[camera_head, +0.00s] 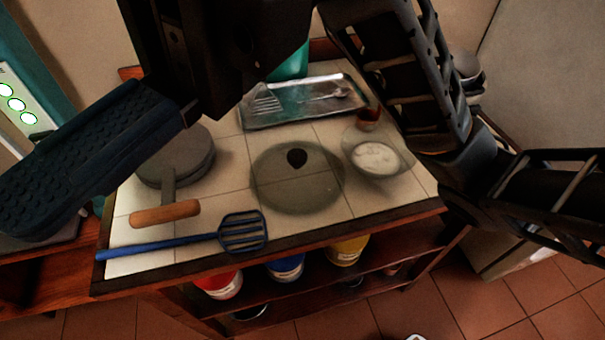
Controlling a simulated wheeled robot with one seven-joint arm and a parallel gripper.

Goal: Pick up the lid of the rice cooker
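A round, see-through glass lid (275,190) with a black knob lies on the white tiled table top, near its middle. I cannot make out a rice cooker in this view. My gripper (92,158) is at the upper left, close to the camera, with one dark textured finger showing. Nothing touches the knob.
A grey pan (186,158) with a wooden handle and a blue slotted spatula (243,232) lie left of the lid. A glass bowl (399,166) with white contents stands close on its right. A metal tray (270,119) lies behind. My arm covers the upper right.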

